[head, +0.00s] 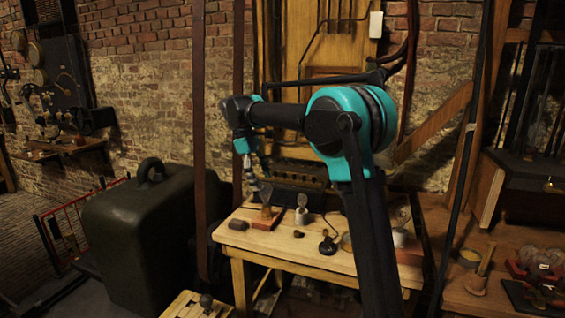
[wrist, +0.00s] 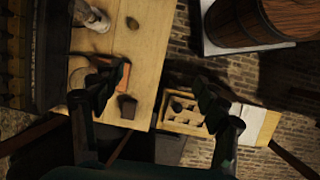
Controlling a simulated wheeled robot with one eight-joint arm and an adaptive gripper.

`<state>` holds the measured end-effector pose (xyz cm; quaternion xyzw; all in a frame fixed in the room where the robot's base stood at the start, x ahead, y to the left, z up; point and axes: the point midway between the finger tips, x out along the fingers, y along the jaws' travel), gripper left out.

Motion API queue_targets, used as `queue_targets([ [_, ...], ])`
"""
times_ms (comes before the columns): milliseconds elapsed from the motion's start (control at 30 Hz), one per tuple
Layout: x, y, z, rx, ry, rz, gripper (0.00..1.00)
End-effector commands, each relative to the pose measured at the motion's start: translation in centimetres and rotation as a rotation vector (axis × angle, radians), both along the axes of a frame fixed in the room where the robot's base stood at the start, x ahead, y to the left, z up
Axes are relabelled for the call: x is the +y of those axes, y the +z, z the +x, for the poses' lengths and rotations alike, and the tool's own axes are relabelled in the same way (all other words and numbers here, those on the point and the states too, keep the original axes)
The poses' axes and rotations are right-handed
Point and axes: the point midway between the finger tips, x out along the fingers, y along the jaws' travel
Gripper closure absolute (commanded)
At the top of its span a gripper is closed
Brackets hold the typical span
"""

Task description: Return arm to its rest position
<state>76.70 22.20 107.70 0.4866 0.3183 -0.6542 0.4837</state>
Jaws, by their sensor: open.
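My gripper (head: 264,192) hangs at the end of my teal and black arm, above the left part of a wooden table (head: 300,250). In the wrist view my gripper (wrist: 153,95) shows as two dark fingers spread well apart, with nothing held between them. Beneath it in the head view is a reddish block or tray (head: 263,222) with a small tan item on it. A dark small block (head: 238,225) lies to its left. The wrist view also shows the dark block (wrist: 127,106) on the table, between the fingers in the picture.
A large dark green case (head: 145,230) stands left of the table. A dark slotted rack (head: 290,175) is at the back. A wooden barrel (wrist: 255,22) shows in the wrist view.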

Motion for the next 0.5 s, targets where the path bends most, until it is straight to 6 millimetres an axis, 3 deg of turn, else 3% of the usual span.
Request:
queue_targets([
  [267,-5.8,-3.0,-1.8,-0.086,-0.165,0.069,0.26],
  [367,-8.8,-4.9,-3.3,-0.134,-0.259,0.109,0.26],
  [500,-13.9,-8.5,-6.8,-0.221,-0.432,0.179,0.26],
])
